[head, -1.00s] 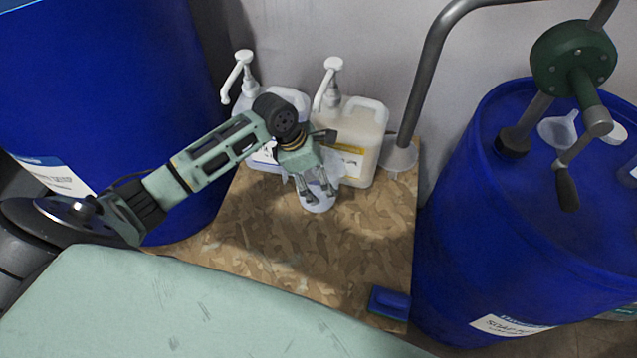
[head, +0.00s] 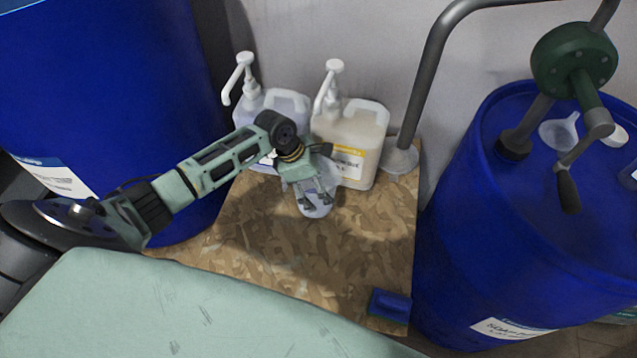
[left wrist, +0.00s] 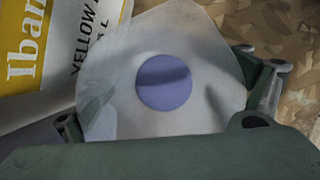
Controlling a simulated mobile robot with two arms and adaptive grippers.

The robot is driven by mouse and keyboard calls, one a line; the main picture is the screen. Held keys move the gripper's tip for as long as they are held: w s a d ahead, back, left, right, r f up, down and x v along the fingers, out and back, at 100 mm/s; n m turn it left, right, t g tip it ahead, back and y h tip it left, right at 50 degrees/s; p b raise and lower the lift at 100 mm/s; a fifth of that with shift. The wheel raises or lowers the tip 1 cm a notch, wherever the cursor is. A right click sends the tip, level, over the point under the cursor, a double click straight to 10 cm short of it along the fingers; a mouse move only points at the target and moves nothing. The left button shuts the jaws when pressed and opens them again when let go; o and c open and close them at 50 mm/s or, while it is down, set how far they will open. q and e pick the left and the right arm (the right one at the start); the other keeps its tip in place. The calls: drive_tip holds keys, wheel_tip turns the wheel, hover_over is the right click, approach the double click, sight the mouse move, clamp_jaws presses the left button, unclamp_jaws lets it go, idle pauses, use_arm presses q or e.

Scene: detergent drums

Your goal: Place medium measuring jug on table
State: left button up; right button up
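The medium measuring jug (head: 316,208) is a translucent, pale vessel over the wooden board table (head: 340,250), in front of the pump bottles. I cannot tell whether its base touches the board. In the left wrist view the jug (left wrist: 205,55) fills the middle, with a round blue-violet patch at its centre. My left gripper (head: 315,203) reaches down at the jug, one finger on each side of it. In the left wrist view the left gripper (left wrist: 160,95) has its fingers against the jug's sides and appears shut on it. My right gripper is not in view.
Two pump bottles, one bluish (head: 285,103) and one cream (head: 350,132), stand behind the jug. Blue drums (head: 100,90) (head: 500,240) flank the board.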

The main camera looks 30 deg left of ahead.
use_arm(q)
drive_tip(key=shift+o, duration=0.9)
drive_tip(key=shift+r, duration=0.1)
drive_tip(key=v, duration=1.2)
drive_tip(key=shift+p, duration=0.4)
drive_tip(key=shift+w, duration=0.1)
